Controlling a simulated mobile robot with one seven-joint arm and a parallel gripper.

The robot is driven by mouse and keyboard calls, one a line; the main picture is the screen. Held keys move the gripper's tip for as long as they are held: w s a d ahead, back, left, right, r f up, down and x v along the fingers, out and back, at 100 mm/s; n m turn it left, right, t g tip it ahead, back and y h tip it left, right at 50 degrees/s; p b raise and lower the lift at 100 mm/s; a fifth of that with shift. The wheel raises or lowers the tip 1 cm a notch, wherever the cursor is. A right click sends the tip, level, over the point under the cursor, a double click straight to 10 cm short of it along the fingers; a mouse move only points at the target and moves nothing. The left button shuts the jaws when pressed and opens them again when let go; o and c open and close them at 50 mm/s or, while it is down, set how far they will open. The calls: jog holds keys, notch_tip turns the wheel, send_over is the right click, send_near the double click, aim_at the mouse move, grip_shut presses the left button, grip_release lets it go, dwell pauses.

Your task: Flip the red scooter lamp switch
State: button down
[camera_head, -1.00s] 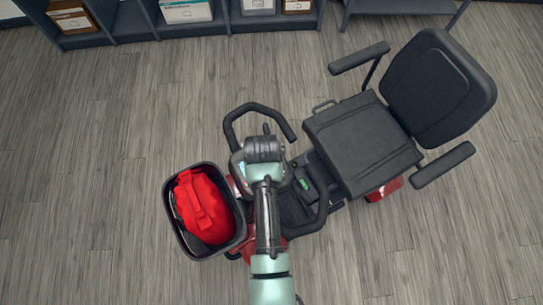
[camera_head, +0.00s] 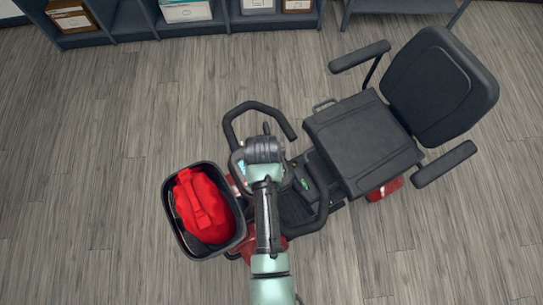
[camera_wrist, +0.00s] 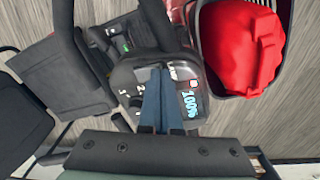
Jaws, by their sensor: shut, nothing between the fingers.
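The red scooter (camera_head: 384,188) stands below me, its seat to the right and its handlebar (camera_head: 257,109) near the middle. In the wrist view its dark control panel (camera_wrist: 125,77) shows a blue "100%" display (camera_wrist: 188,103), white markings and a small red mark (camera_wrist: 193,84). My gripper (camera_wrist: 162,72) is shut and empty, its blue fingers over the middle of the panel. I cannot tell whether the tips touch it. The lamp switch is not clearly visible; the fingers cover part of the panel. In the head view my arm hides the fingertips and much of the panel.
A dark front basket (camera_head: 167,222) holds a red bag (camera_head: 205,206), close beside the panel. The handlebar loops around both sides of the panel. The black seat (camera_head: 362,143) is to the right. Shelves with boxes (camera_head: 187,10) line the back; the floor at left is open.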

jog(key=shift+f, duration=0.2)
notch_tip(320, 180, up, 7)
jog(key=p, duration=0.7)
jog(key=shift+r, duration=0.1)
jog(key=shift+w, duration=0.1)
dwell(0.6)
